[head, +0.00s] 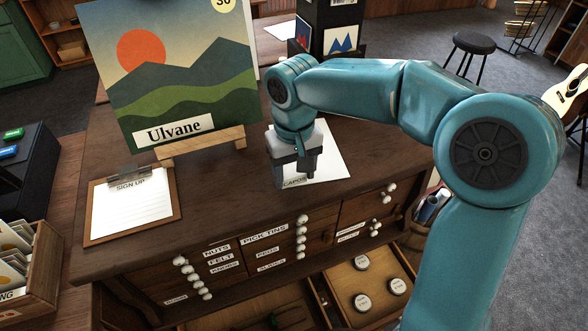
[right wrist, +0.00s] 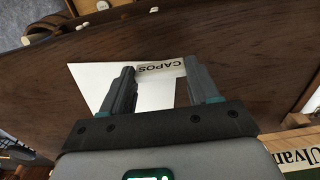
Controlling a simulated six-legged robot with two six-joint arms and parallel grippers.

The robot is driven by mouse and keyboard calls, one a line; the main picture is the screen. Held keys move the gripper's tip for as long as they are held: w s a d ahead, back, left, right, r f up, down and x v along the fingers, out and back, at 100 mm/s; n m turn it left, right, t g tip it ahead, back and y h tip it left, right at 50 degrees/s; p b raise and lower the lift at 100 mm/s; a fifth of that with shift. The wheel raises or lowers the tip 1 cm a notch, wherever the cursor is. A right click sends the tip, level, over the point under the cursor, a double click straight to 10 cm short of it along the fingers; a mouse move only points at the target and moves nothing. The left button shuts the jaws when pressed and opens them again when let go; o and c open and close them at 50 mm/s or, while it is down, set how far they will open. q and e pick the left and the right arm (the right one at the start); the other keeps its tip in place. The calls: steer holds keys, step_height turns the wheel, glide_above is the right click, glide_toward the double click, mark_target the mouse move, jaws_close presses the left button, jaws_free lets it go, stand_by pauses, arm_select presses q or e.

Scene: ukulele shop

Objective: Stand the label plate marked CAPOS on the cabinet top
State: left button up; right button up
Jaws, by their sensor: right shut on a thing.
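The CAPOS label plate (right wrist: 160,70) is a small white strip with dark letters. In the right wrist view it sits between the two fingertips of my right gripper (right wrist: 163,78), which is shut on it. In the head view my right gripper (head: 293,178) points down over the cabinet top (head: 225,205), close to its front edge. A bit of the plate (head: 295,183) shows below the fingers, in front of a white sheet (head: 329,160). I cannot tell whether the plate touches the wood. My left gripper is not in view.
An Ulvane picture (head: 175,75) on a wooden stand and a sign-up clipboard (head: 130,205) are on the left of the top. A dark box (head: 332,35) stands behind. Labelled drawers (head: 235,262) line the front; a lower drawer (head: 345,285) with round lidded tins is open.

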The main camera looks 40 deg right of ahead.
steer(key=shift+f+b, duration=0.5)
steer(key=shift+f, duration=0.1)
stand_by(0.3)
steer(key=o, duration=1.1)
steer(key=shift+r, duration=0.15)
step_height(320, 180, up, 16)
steer(key=p, duration=0.1)
steer(key=shift+s, duration=0.15)
